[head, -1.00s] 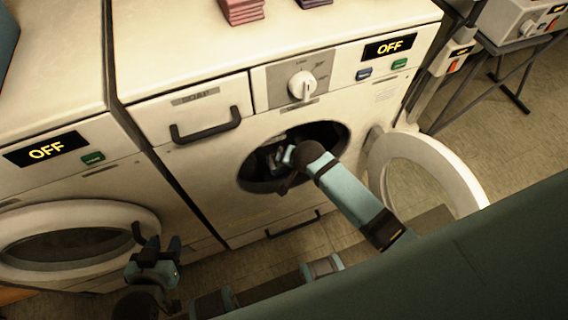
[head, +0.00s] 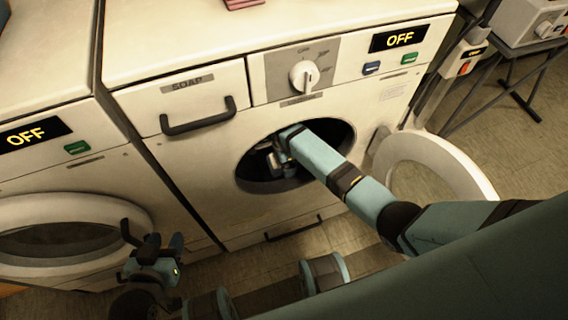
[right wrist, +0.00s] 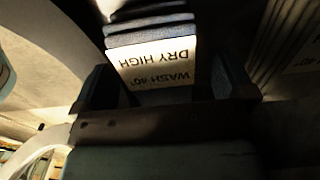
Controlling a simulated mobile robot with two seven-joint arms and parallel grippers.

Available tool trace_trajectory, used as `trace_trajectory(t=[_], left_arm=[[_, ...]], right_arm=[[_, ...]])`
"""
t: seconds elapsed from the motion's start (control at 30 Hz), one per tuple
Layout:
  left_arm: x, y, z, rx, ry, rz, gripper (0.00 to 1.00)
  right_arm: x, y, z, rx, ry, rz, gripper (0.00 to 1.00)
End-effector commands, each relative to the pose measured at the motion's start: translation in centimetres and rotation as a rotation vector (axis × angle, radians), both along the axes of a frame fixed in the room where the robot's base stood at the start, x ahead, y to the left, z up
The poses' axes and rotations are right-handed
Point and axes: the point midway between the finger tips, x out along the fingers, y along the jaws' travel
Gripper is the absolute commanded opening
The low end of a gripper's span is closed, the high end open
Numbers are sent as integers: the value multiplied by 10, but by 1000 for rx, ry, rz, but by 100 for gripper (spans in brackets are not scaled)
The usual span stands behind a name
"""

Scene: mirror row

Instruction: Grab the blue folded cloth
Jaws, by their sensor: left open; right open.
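The folded cloth (right wrist: 150,34), blue-grey with a white label reading WASH 40° DRY HIGH, shows upside down in the right wrist view. It lies in the dim space ahead of my right gripper (right wrist: 163,78), whose open fingers stand on either side of its labelled front. Whether they touch it I cannot tell. In the head view my right arm reaches through the round opening of the middle washer (head: 243,178), and the right gripper (head: 270,160) is partly hidden inside the dark drum. My left gripper (head: 152,243) is open and empty, in front of the left washer.
The middle washer's round door (head: 478,172) hangs open to the right of my arm. The left washer's door (head: 130,213) is beside my left gripper. A pink folded cloth (head: 243,3) lies on top of the middle washer. Both displays read OFF.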

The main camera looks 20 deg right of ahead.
Motion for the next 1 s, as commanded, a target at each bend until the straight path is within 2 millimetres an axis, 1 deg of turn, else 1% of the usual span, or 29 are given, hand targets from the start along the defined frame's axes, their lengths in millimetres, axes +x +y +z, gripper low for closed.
trace_trajectory(t=[0.03,0.1,0.3,0.33,0.37,0.4,0.47,0.5,0.57,0.83,0.93,1.0], left_arm=[[0,-1,0,-4,-5,-2,43],[0,-2,2,-6,-9,-3,43],[0,-3,2,-8,-7,-5,43],[0,-3,2,-8,-7,-5,43],[0,-3,2,-7,-6,-5,43],[0,-3,2,-7,-6,-5,43],[0,-2,1,-7,-6,-5,43],[0,-2,1,-6,-5,-4,43],[0,-2,1,-5,-5,-3,43],[0,0,1,-4,-5,-1,43],[0,0,5,-1,-4,-1,43],[0,1,9,3,-2,-1,43]], right_arm=[[1,0,-6,0,-1,0,100],[1,0,-8,0,-2,0,100],[0,0,-8,0,-2,1,100],[0,0,-8,0,-2,1,98],[0,0,-8,0,-2,1,91],[0,0,-8,0,-2,1,82],[0,0,-8,0,-2,1,68],[0,0,-8,0,-2,1,59],[0,0,-8,0,-2,1,45],[0,0,-6,0,-2,1,45],[0,0,4,1,-3,1,45],[0,0,16,1,-3,2,45]])
